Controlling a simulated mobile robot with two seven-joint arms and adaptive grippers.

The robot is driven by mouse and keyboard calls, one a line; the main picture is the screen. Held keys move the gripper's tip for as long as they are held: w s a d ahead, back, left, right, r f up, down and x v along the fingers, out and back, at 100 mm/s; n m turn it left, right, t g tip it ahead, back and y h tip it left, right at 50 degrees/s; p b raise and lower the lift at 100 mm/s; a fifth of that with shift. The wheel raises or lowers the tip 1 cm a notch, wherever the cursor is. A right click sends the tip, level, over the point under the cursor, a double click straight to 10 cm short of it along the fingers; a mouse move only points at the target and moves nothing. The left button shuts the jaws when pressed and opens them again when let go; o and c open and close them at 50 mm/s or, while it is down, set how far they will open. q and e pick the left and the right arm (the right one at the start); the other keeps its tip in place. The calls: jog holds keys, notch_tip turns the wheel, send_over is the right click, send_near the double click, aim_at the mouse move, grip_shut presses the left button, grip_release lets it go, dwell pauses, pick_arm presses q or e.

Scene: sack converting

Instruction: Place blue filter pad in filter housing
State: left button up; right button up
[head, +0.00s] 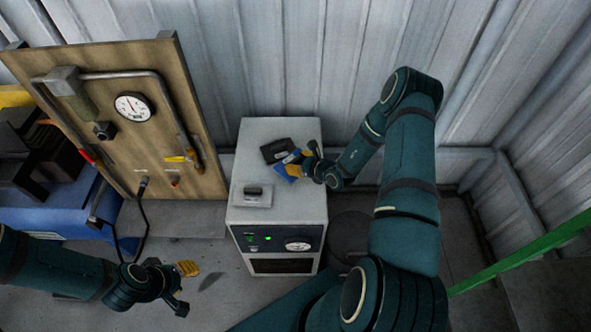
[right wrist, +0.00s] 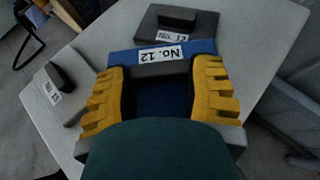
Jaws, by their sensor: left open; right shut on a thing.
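The blue filter pad (right wrist: 123,58) has a grey block and a white "No. 12" label on it. My right gripper (right wrist: 160,75) is shut on it, with a yellow finger on each side. In the head view the pad (head: 284,170) shows as a blue patch over the cabinet top. A dark grey labelled piece (head: 278,150) lies just beyond it, and a light grey piece with a black handle (head: 252,194) lies nearer the front left. I cannot tell which is the filter housing. My left gripper (head: 184,288) is open and empty, low at the left, away from the cabinet.
The pieces lie on a white cabinet (head: 300,205) with a gauge and green lights on its front. A wooden panel (head: 150,70) with pipes and a gauge stands at left. A corrugated wall (head: 280,60) is close behind. A green rail (head: 520,255) crosses at right.

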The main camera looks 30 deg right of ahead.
jog(key=shift+f, duration=1.95)
jog(key=shift+f+b, duration=0.2)
jog(key=shift+b, duration=0.2)
jog(key=o, duration=1.1)
jog(key=shift+r, duration=0.15)
